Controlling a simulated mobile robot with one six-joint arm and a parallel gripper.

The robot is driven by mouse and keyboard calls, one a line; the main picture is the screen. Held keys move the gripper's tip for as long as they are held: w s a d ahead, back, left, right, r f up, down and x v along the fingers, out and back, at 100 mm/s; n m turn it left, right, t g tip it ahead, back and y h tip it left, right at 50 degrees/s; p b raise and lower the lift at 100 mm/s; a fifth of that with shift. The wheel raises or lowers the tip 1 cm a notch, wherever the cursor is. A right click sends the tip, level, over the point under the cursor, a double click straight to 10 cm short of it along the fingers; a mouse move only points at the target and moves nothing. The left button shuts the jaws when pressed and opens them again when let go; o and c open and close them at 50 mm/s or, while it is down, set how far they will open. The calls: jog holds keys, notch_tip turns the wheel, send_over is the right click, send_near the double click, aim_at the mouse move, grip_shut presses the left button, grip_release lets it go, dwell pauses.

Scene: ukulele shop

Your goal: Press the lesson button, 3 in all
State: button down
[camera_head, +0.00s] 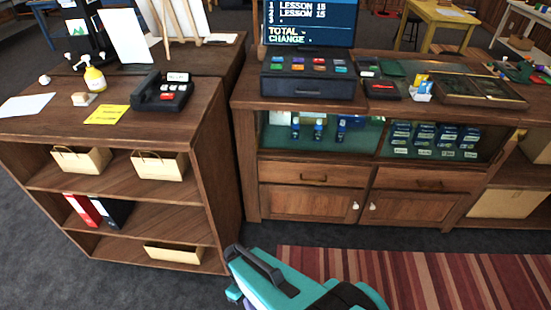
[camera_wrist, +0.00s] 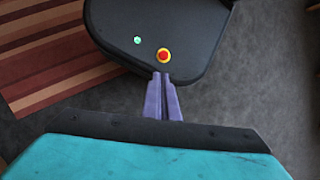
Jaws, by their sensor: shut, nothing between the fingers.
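The cash register (camera_head: 308,88) stands on the right-hand counter with rows of small coloured buttons (camera_head: 309,67) on its top face. The button labels are too small to read, so I cannot tell which is the lesson button. The register's screen (camera_head: 310,22) shows two numbered lines reading LESSON 15, with TOTAL and CHANGE below. In the wrist view my gripper (camera_wrist: 163,78) has its two lavender fingers together with nothing between them. It points down over my own dark base, well away from the register. My teal arm shows low in the head view, in front of the counters.
A card terminal (camera_head: 162,92), yellow pump bottle (camera_head: 95,78) and yellow note (camera_head: 107,114) are on the left counter (camera_head: 40,125). A small dark device (camera_head: 382,89) and a holder of packets (camera_head: 421,91) are right of the register. A striped rug (camera_head: 420,275) lies on the floor.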

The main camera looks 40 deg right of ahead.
jog(key=s+m, duration=0.1)
jog(key=m, duration=0.1)
jog(key=s+d+m+h, duration=0.1)
jog(key=m, duration=0.1)
jog(key=shift+s+d, duration=0.1)
jog(key=shift+s, duration=0.25)
jog(key=shift+r, duration=0.1)
dwell(0.3)
